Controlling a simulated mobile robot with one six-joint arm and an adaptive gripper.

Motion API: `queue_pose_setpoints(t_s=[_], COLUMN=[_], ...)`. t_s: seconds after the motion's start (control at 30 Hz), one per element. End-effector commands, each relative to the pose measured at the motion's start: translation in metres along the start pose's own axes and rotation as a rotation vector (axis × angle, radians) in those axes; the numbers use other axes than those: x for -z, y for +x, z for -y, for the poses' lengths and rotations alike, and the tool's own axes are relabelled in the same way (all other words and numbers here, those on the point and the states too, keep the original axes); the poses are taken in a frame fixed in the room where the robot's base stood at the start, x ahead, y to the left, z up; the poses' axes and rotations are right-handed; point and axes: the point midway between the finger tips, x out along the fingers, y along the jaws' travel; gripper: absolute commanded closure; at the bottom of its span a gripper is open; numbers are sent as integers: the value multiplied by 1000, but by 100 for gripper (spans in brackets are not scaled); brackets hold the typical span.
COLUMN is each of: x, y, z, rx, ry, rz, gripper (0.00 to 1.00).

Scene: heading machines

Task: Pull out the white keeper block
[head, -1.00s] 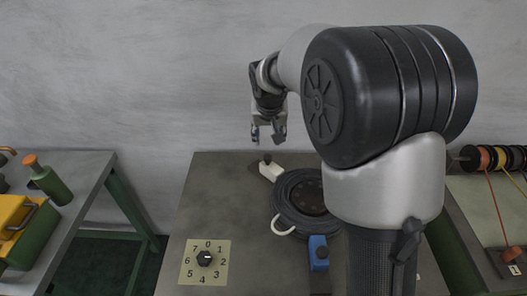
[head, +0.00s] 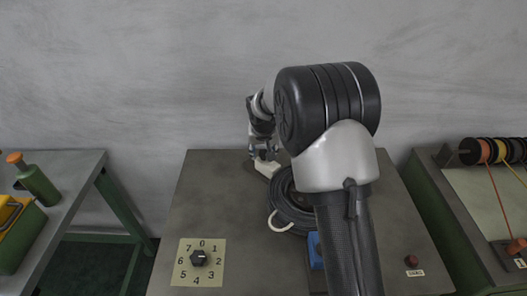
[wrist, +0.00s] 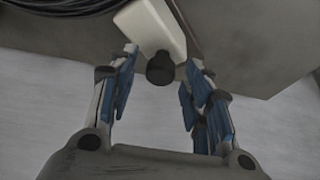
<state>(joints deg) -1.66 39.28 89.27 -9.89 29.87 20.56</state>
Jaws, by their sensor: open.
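The white keeper block (head: 268,168) lies at the back of the middle table, at the left rim of a dark round machine (head: 290,207). In the wrist view the white block (wrist: 148,27) shows with a black knob (wrist: 160,68) on its near end. My gripper (head: 264,153) is open just above the block's knob end. In the wrist view the blue-padded fingers of my gripper (wrist: 162,62) stand on either side of the knob, with gaps on both sides. The arm hides the right part of the round machine.
A numbered dial (head: 199,258) is at the front left of the table. A blue part (head: 315,250) stands in front of the round machine, and a white loop (head: 279,224) lies at its left edge. A red button (head: 411,260) is at right.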

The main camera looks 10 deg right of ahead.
Motion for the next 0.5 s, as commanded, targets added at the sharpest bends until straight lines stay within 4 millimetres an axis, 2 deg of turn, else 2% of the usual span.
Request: queue_pose_setpoints(t_s=[0.17, 0.5], x=[0, 0], y=[0, -1], z=[0, 0], rx=[0, 0], ry=[0, 0], rz=[-1, 0], gripper=[55, 78])
